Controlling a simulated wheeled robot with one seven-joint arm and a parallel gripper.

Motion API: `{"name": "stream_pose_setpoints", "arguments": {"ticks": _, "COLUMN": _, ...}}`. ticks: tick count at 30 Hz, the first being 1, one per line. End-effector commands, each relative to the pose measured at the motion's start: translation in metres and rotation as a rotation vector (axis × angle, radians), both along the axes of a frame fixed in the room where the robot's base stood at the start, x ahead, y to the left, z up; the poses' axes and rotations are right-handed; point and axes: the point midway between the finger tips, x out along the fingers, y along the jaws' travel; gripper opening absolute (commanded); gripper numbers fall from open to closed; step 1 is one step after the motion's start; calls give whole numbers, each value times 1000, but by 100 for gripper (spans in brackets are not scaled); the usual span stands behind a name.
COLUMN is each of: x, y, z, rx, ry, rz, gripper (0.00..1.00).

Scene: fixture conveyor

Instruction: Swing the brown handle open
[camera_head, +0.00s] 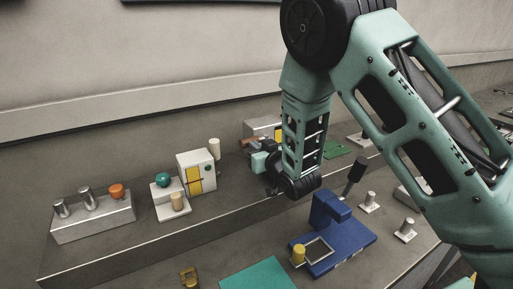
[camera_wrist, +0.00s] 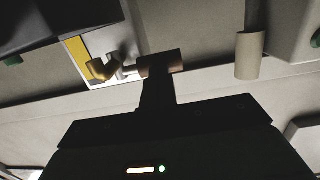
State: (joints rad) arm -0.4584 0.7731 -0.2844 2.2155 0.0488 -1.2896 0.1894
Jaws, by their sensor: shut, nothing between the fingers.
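The brown handle (camera_wrist: 160,64) is a short brown cylinder on a thin light stem in the wrist view, beside a pale fixture with a yellow panel (camera_wrist: 77,48). In the head view the brown handle (camera_head: 246,142) is a small patch left of a grey box (camera_head: 262,126), partly hidden by my wrist. My gripper (camera_wrist: 158,82) is shut and empty, a dark narrow shape whose tip overlaps the handle's near side. I cannot tell whether it touches. In the head view my gripper (camera_head: 259,160) points at the grey box, with its fingers hardly visible.
A tan knob (camera_wrist: 103,69) sits just left of the handle, and a pale cylinder (camera_wrist: 249,55) stands to the right. A white fixture (camera_head: 197,172) with a yellow panel stands left of my gripper. A blue fixture (camera_head: 340,235) stands in front on the lower level.

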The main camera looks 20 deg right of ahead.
Motion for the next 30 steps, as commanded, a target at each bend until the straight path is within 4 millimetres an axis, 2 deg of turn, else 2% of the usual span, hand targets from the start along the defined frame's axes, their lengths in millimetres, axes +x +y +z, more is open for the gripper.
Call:
{"name": "stream_pose_setpoints", "arguments": {"ticks": 5, "x": 3, "y": 5, "z": -2, "rx": 2, "ry": -2, "rz": -50, "gripper": 0}}
{"name": "stream_pose_setpoints", "arguments": {"ticks": 14, "x": 15, "y": 15, "z": -3, "rx": 4, "ry": -1, "rz": -250, "gripper": 0}}
{"name": "stream_pose_setpoints", "arguments": {"ticks": 30, "x": 37, "y": 23, "z": -1, "rx": 1, "ry": -1, "rz": -242, "gripper": 0}}
